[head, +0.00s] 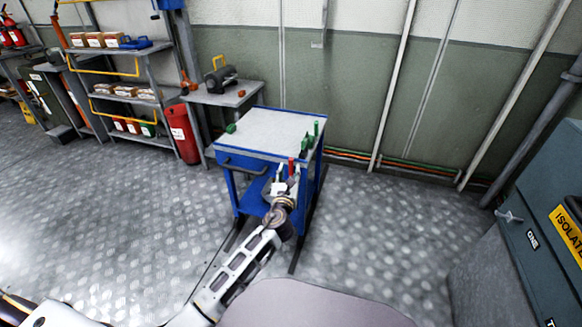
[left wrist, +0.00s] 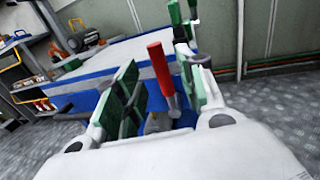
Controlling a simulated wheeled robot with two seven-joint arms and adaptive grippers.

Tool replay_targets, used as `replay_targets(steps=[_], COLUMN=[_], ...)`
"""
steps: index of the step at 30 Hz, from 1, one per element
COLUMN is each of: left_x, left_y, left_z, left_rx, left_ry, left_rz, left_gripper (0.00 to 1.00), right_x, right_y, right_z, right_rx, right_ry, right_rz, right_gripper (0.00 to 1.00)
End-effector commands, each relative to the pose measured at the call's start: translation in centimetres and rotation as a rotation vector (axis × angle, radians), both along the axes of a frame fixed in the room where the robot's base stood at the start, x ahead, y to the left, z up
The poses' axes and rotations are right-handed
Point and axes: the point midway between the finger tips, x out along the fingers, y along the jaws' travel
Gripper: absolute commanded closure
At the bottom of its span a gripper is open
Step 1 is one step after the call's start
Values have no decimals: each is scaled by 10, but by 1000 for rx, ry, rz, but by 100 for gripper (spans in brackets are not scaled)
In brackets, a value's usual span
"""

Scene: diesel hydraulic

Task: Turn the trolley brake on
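The blue trolley (head: 248,165) with a pale top stands in the middle of the head view. A red lever (head: 291,166) stands up at its near side, towards the right corner. In the left wrist view the red lever (left wrist: 160,72) leans slightly left. My left gripper (head: 287,174) is at the lever. In the left wrist view my left gripper (left wrist: 158,78) is open, with a green-padded finger on each side of the lever. The lever looks nearer the right finger; I cannot tell whether they touch. The lever's base is partly hidden. My right gripper is not in view.
A small table (head: 220,97) and shelves (head: 122,95) stand behind left. A teal cabinet (head: 535,235) is at the right. Floor left of the trolley is clear.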

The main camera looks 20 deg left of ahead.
Motion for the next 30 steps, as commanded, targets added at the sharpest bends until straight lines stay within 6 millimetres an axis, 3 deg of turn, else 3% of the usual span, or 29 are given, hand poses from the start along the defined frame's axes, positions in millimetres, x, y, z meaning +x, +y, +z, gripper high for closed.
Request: replay_targets(steps=[15,30], left_x=[43,51], left_y=[7,8], left_z=[-1,0], left_rx=[-1,0], left_ry=[-1,0], left_rz=[1,0], left_gripper=[61,61], right_x=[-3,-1], right_y=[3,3], right_z=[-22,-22], right_rx=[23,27], right_ry=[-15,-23], right_rz=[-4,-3], right_gripper=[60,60])
